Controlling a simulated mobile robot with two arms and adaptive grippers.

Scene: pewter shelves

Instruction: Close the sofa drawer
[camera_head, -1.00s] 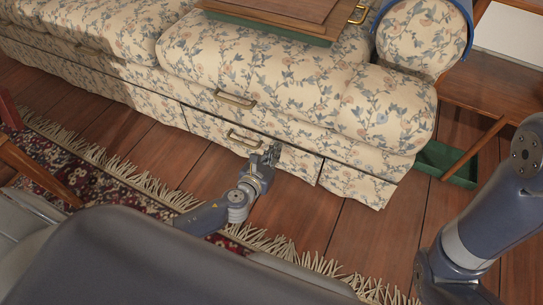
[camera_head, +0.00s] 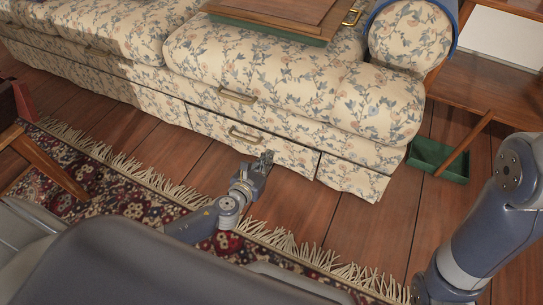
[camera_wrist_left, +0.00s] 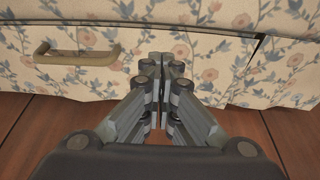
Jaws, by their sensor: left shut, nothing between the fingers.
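The floral sofa (camera_head: 290,90) stands at the back of the head view. Its lower drawer front (camera_head: 285,150) has a brass handle (camera_head: 244,136), and the drawer looks nearly flush; any small gap is hard to tell. In the left wrist view the handle (camera_wrist_left: 77,57) is at left and a dark seam runs along the top and right side of the drawer front (camera_wrist_left: 120,75). My left gripper (camera_head: 264,160) is shut and empty, in front of the drawer, right of the handle and low. Whether it touches the front is unclear. Only my right arm shows, not its gripper.
A second brass handle (camera_head: 237,96) sits above on the sofa. A fringed rug (camera_head: 110,190) lies on the wooden floor at left. A green box (camera_head: 438,160) and wooden furniture (camera_head: 475,85) are at right. A wooden leg (camera_head: 50,165) is at far left.

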